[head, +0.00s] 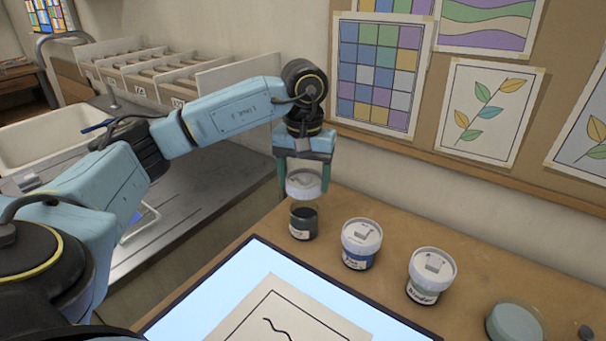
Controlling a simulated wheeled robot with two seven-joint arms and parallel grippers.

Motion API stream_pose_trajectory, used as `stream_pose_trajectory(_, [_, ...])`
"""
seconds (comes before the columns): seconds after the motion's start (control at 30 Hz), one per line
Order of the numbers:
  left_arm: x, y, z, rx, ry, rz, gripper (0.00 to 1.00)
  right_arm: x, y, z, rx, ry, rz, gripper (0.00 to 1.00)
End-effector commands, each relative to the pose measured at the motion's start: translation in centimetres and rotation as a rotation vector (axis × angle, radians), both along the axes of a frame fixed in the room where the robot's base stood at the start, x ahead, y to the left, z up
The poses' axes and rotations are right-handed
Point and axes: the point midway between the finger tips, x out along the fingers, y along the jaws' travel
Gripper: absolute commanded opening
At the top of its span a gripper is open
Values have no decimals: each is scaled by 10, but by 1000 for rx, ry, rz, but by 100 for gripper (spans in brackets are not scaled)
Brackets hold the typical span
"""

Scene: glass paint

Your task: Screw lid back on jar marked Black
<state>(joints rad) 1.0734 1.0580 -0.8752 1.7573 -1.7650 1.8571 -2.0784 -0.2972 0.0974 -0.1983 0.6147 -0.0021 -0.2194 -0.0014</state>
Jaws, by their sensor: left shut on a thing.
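My left gripper (301,180) points down at the back of the bench and is shut on a white lid (303,186). Just below the lid stands an open, upright jar (304,223) with dark contents and a small white label too small to read surely. The lid is roughly over the jar's mouth, with what looks like a narrow gap between them. My right gripper is out of view.
Two white-lidded jars, one with blue (360,245) and one pale (430,276), stand to the right. A grey-green round thing (514,323) lies farther right. A lit panel (335,296) with a drawing (285,318) lies in front. A sink (50,138) is left.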

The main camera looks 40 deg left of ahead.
Motion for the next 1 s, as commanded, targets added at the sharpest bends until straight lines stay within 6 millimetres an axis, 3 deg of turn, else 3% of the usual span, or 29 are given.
stream_pose_trajectory(0.97, [4, -4, -14, 0, 3, 1317, 45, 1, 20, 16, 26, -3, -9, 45])
stream_pose_trajectory(1.0, [4, -4, -22, 1, 1, 1317, 45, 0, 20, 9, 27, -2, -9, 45])
